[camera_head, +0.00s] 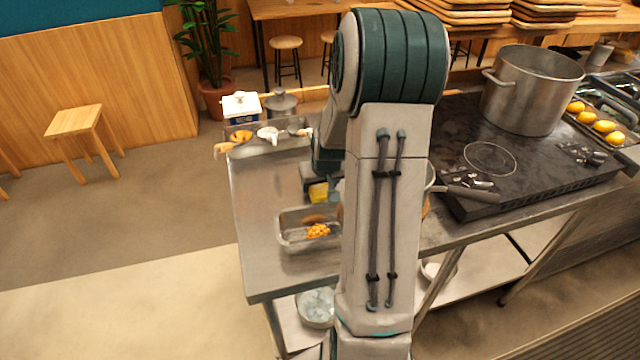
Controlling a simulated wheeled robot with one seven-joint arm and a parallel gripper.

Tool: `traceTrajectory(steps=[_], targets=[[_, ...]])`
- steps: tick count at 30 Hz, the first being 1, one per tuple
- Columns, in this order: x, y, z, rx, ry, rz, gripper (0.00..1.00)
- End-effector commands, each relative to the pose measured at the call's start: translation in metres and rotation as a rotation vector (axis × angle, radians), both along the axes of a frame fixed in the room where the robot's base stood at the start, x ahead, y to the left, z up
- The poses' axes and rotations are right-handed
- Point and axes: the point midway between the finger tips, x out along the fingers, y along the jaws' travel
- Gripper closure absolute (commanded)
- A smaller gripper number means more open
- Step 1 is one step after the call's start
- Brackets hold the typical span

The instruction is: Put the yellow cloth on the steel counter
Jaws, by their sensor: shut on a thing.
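The yellow cloth (318,192) is a small patch of yellow just below my gripper (320,188). My gripper is shut on it, though the fingertips are small and partly hidden by my arm. The steel counter (262,205) is the grey metal table under and left of my arm. The cloth shows over the counter, behind a metal tray. I cannot tell whether it touches the surface.
A metal tray (284,238) with orange beans (318,231) stands at the counter's front. A condiment holder (262,143) stands at its far end. A black cooktop (470,185) with a large pot (530,90) is right. The counter's left side is clear.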

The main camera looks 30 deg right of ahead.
Motion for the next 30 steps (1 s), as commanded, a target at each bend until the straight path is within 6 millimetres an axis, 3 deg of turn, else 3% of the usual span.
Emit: traceTrajectory(steps=[1, 2, 3, 4, 17, 30], targets=[[0.0, 0.0, -0.004, 0.0, 0.0, 0.0, 0.64], [0.0, 0.0, -0.002, 0.0, 0.0, 0.0, 0.29], [0.0, 0.0, -0.001, 0.0, 0.0, 0.0, 0.18], [0.0, 0.0, -0.001, 0.0, 0.0, 0.0, 0.15], [-0.001, 0.0, 0.007, -0.001, -0.002, 0.0, 0.15], [-0.029, 0.007, 0.075, -0.003, -0.003, -0.002, 0.15]])
